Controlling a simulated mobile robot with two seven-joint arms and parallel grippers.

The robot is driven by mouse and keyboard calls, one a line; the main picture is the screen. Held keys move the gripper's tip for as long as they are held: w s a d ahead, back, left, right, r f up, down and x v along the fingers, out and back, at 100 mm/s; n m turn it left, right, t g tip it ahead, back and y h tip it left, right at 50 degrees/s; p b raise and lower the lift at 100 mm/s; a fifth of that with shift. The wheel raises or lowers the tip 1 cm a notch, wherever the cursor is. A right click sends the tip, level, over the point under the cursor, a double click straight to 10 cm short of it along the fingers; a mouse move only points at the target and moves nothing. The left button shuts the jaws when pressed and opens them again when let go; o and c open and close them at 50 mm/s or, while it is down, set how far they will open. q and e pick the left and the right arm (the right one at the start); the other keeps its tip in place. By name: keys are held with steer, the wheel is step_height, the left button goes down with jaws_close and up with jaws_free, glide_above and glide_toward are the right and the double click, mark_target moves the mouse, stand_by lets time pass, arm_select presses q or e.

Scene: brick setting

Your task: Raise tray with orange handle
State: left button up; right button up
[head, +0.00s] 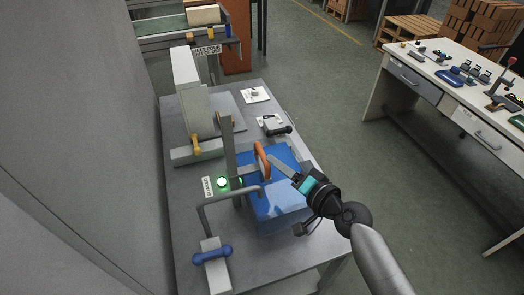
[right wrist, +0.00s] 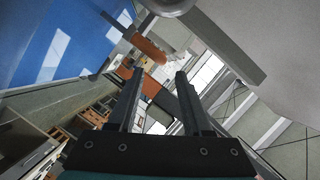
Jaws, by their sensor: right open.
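The blue tray (head: 270,205) sits on a grey metal table, and its blue surface also fills the upper left of the right wrist view (right wrist: 60,40). In the right wrist view the orange handle (right wrist: 150,48) shows beyond the two spread, empty fingers (right wrist: 154,75). I cannot tell whether a finger touches it. My left gripper is not in view.
A grey post (head: 228,150) and a bent grey bar (head: 215,200) stand close left of the tray. A lit green lamp (head: 222,183) and a blue-gripped lever (head: 212,255) are nearby. A grey machine (head: 193,105) stands behind. Open floor separates a cluttered workbench (head: 455,70) at right.

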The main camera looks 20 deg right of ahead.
mark_target(262, 151)
steer(key=x, duration=0.7)
steer(key=shift+w+f, duration=0.1)
steer(key=shift+w, duration=0.25)
jaws_close()
stand_by(1.1)
